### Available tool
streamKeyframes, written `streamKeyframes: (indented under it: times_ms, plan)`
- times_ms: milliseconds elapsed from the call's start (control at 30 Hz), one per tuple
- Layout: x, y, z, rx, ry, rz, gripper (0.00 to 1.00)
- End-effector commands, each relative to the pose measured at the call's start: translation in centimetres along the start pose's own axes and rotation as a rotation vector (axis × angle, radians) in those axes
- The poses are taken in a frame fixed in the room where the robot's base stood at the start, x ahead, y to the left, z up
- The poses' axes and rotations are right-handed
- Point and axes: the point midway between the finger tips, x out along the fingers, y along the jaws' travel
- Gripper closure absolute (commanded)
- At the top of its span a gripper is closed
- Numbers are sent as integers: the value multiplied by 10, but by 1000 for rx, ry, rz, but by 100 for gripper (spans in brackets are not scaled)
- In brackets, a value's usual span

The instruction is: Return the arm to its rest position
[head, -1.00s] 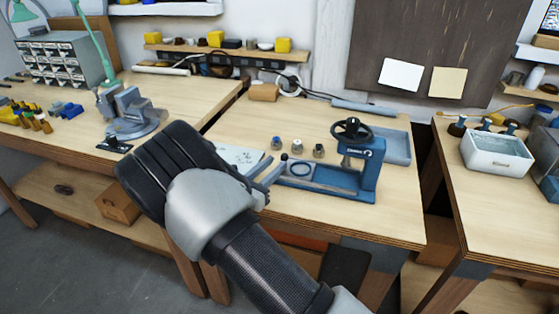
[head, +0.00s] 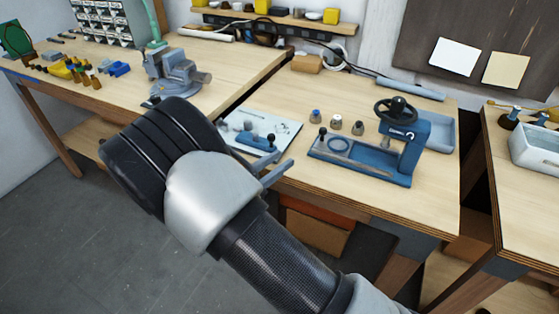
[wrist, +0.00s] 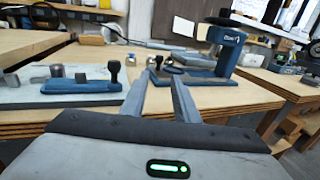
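My arm reaches across the head view from the lower right, with my gripper (head: 283,161) at the front edge of the middle bench (head: 350,207). In the wrist view my gripper (wrist: 157,88) has its two fingers apart, with nothing held between them. The fingers point toward the blue press (wrist: 222,52), which stands farther back on the bench. The black casing of my arm hides part of the bench edge in the head view.
A white board with a blue fixture (head: 262,141) lies left of the blue press (head: 404,150). Several small knobs (head: 335,122) stand behind. A vise (head: 176,76) sits on the left bench, and a white bin (head: 540,150) on the right bench. Grey floor (head: 60,215) is clear at lower left.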

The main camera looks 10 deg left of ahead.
Motion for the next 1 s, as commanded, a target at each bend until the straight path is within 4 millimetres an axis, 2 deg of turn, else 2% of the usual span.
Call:
streamKeyframes:
  times_ms: [233,367,467,533,667,800,1000]
  plan:
    - [2,-2,2,6,4,-7,72]
    - [19,-24,26,75,58,-102,72]
    - [42,-65,59,203,152,-261,72]
    - [54,-103,84,322,231,-399,72]
    - [61,-169,122,571,371,-647,72]
    - [51,-228,159,863,496,-882,72]
    - [18,-285,210,1323,630,-1156,72]
